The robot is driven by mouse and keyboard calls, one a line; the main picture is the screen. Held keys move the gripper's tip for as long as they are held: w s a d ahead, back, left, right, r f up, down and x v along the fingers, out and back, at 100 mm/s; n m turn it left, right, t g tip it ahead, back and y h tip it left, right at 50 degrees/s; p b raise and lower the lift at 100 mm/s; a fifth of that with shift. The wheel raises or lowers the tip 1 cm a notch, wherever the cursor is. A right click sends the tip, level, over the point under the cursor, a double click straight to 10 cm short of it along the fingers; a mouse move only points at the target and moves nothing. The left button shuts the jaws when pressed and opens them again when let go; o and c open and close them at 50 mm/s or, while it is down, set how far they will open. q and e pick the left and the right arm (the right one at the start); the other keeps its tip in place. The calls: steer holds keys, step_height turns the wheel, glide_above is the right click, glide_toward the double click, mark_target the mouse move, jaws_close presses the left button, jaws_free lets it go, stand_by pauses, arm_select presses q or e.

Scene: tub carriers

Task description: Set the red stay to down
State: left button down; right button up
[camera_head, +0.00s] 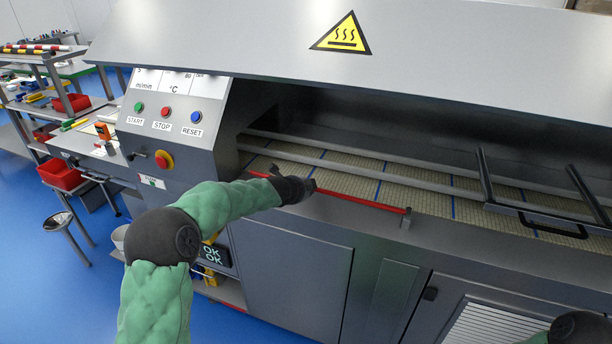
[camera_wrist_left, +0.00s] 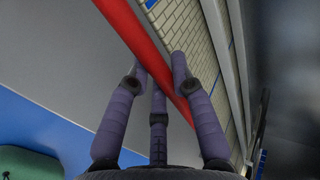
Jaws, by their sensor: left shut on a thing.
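The red stay (camera_head: 365,203) is a thin red rod lying low along the front ledge of the grey machine. Its right end meets a small grey bracket (camera_head: 406,218). My left gripper (camera_head: 312,186) is at the rod's left-middle part, reaching in from the left. In the left wrist view, the red stay (camera_wrist_left: 135,32) runs diagonally between the purple fingers of my left gripper (camera_wrist_left: 158,72), which are shut on it. The fingers and hand hide part of the rod. My right gripper is out of view; only part of my right arm shows at the bottom right.
The raised grey hood (camera_head: 250,35) with a yellow heat sign overhangs the mesh conveyor (camera_head: 390,190). A black-handled frame (camera_head: 535,212) stands over the belt at right. A control panel (camera_head: 175,115) with buttons is at left, near my left arm.

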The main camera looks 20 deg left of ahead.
arm_select(q)
steer(key=shift+d+f, duration=0.1)
steer(key=shift+f, duration=0.65)
steer(key=shift+s+f, duration=0.1)
steer(key=c, duration=1.1)
jaws_free()
steer(key=shift+f, duration=0.1)
steer(key=shift+o, duration=0.2)
steer(key=shift+r, duration=0.2)
steer(key=shift+s+r, duration=0.1)
steer(key=v, duration=1.1)
steer(key=shift+s+a, duration=0.2)
steer(key=shift+s, duration=0.05)
steer(key=shift+r, duration=0.1)
